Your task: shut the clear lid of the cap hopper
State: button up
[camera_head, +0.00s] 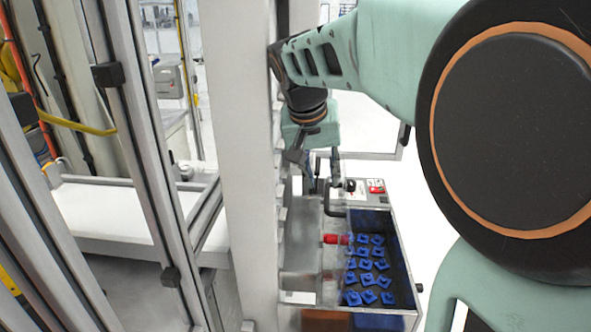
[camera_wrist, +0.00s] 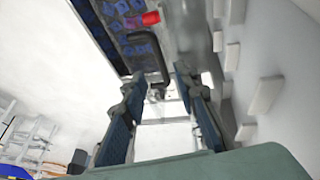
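The cap hopper (camera_head: 407,262) is a dark-lined open box at the lower middle of the head view, with several blue caps (camera_head: 367,264) in it. A black bar-like handle (camera_head: 335,211) rises at its far left corner; it also shows in the wrist view (camera_wrist: 150,52), beyond the fingers. A red piece (camera_head: 337,239) sits at the hopper's left side. I cannot clearly make out the clear lid. My gripper (camera_head: 314,172) is above the hopper's far end. In the wrist view its two dark fingers (camera_wrist: 160,88) are apart, with nothing seen held between them.
A grey control box (camera_head: 360,190) with a red switch stands behind the hopper. A white column (camera_head: 237,150) with small ledges rises close to the left of my gripper. A white table (camera_head: 110,215) and metal frame posts stand farther left. Pale floor shows right of the hopper.

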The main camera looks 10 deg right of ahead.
aim_at(327, 199)
jog(key=x, duration=0.7)
jog(key=shift+d+f, duration=0.15)
grip_shut()
